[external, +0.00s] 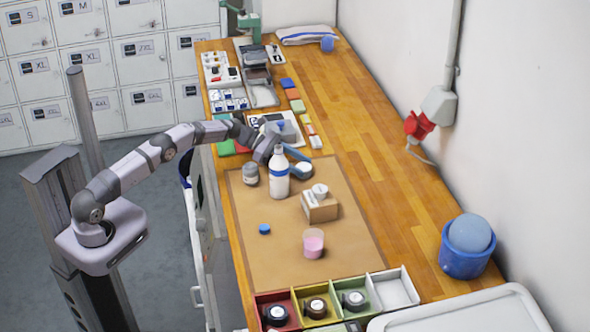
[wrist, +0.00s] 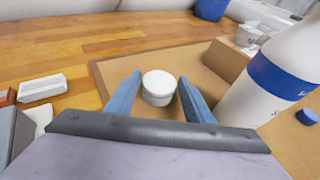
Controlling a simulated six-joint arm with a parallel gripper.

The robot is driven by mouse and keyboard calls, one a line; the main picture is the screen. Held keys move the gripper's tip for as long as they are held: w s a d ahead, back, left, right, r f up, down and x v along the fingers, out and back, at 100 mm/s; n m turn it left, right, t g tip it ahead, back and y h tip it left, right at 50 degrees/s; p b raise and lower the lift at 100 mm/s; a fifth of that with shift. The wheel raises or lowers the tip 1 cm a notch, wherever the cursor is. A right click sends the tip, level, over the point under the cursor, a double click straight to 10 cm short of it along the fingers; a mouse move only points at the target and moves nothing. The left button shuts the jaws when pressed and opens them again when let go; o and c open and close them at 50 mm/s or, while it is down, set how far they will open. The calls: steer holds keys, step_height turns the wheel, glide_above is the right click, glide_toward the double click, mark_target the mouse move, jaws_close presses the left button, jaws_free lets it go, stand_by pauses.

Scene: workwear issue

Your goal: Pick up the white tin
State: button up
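A round white tin (wrist: 158,88) stands upright on the brown mat in the wrist view, between the blue fingers of my gripper (wrist: 159,98). The fingers are open, one on each side, with a gap to each. In the external view my gripper (external: 298,162) is low over the mat's far part, partly hidden by a white bottle with a blue band (external: 279,178). The tin (external: 304,168) shows just right of the bottle, partly covered by a finger.
The bottle stands close to my gripper; a grey jar (external: 250,174) is left of it. A blue cap (external: 264,229) and pink cup (external: 313,243) are on the mat (external: 275,265). Coloured compartments (external: 397,290) line the near end. The bench right of the mat is largely clear.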

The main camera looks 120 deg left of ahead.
mark_target(298, 165)
steer(key=c, duration=0.6)
steer(key=shift+r, duration=0.1)
step_height(298, 165, up, 10)
steer(key=b, duration=0.1)
